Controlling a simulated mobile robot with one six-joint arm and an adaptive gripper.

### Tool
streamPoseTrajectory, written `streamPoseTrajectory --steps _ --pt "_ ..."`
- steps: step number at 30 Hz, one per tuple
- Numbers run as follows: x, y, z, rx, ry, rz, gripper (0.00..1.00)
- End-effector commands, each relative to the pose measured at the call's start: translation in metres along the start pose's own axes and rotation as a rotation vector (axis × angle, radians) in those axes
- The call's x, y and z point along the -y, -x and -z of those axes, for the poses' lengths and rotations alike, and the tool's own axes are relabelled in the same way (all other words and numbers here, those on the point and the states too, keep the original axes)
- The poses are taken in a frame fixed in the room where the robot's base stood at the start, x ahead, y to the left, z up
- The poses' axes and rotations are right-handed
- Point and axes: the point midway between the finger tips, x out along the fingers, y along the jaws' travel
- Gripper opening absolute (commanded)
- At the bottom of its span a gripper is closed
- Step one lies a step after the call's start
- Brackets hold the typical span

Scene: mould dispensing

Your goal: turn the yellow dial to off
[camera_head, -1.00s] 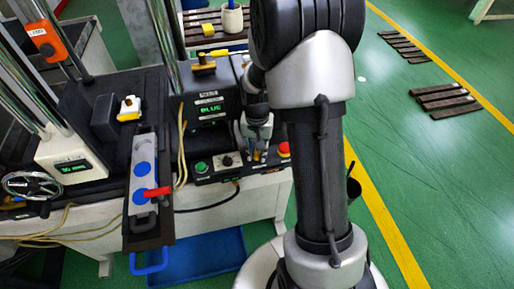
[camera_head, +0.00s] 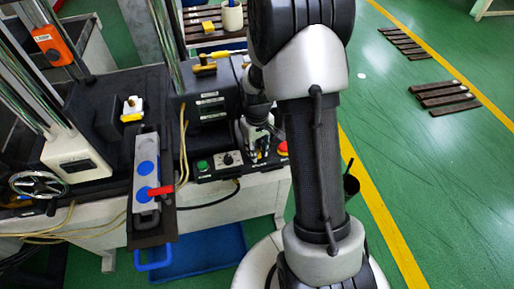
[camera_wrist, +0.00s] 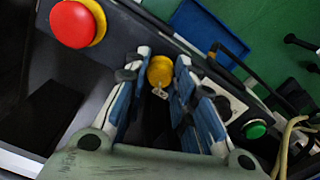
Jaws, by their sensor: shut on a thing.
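The yellow dial (camera_wrist: 160,70) sits on the dark control panel between my fingertips in the wrist view, with a small light tag or pointer at its lower edge. My gripper (camera_wrist: 160,84) is shut on the dial, with blue-and-white fingers on both sides of it. In the head view my gripper (camera_head: 257,146) is low over the right part of the panel and mostly hides the dial. The display on the black control box (camera_head: 209,113) is dark. The display on the white press housing (camera_head: 78,164) is dark too.
A red emergency button (camera_wrist: 72,25) on a yellow collar is close to my gripper. A green button (camera_head: 203,165) and a black knob (camera_head: 228,159) lie left on the panel. A mould rail (camera_head: 148,155) with a red handle stands further left. Yellow cables hang between.

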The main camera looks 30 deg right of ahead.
Motion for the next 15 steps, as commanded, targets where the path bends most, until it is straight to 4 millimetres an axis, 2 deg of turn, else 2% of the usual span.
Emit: streamPoseTrajectory --steps 15 --pt "-0.0001 0.0 0.0003 -0.001 0.046 0.0 0.0"
